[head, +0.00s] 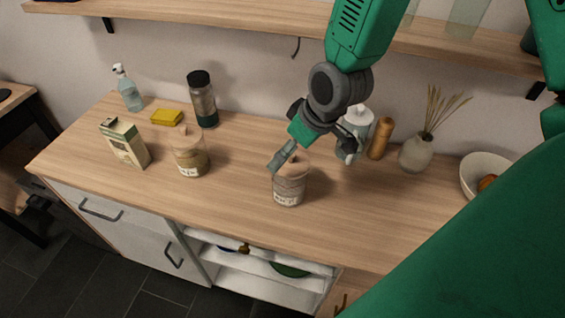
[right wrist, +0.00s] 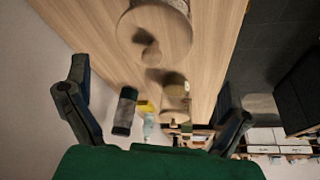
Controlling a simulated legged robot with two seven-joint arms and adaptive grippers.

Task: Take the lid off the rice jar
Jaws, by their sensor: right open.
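A glass jar (head: 289,188) with pale contents, a label and a round wooden lid (head: 297,161) stands upright on the wooden counter. The label is too small to read surely. Its lid (right wrist: 153,35), with a knob, also shows at the top of the right wrist view. A second lidded jar (head: 190,160), with yellowish contents, stands to its left. My right gripper (head: 313,150) is open and empty just above the nearer jar, one finger overlapping its lid in the picture. I cannot tell whether it touches. My left gripper is not in view.
Behind are a white pump bottle (head: 355,125), a wooden mill (head: 380,139), a vase (head: 416,154) and a bowl (head: 484,172). Further left are a dark-capped bottle (head: 203,103), a carton (head: 126,145) and a spray bottle (head: 129,92). A shelf (head: 235,14) runs above. Counter between the jars is clear.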

